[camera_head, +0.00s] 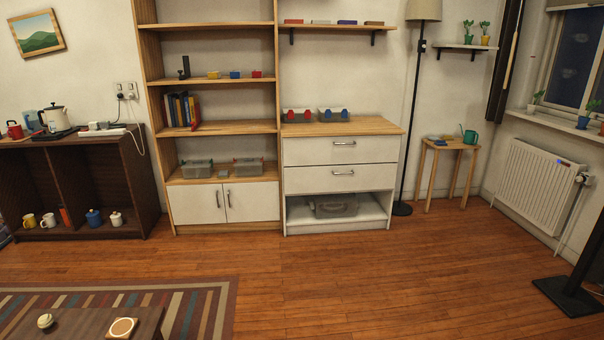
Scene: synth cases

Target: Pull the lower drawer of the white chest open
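The white chest (290,182) stands against the back wall under a wooden top. Its upper drawer (375,151) and lower drawer (375,179) both look shut, with their fronts flush. The lower drawer has a bar handle (343,172) at its middle, and the upper drawer has a similar handle (344,143). Below the lower drawer is an open compartment (375,209) with a grey, see-through box (334,207) in it. Neither of my grippers is in view.
Two containers with red and blue parts (298,115) stand on the chest top. A wooden shelf unit (205,127) adjoins it on the left; a floor lamp (418,110) and small wooden stool (446,144) stand right. The floor before the chest is clear. A low table (75,323) is front left.

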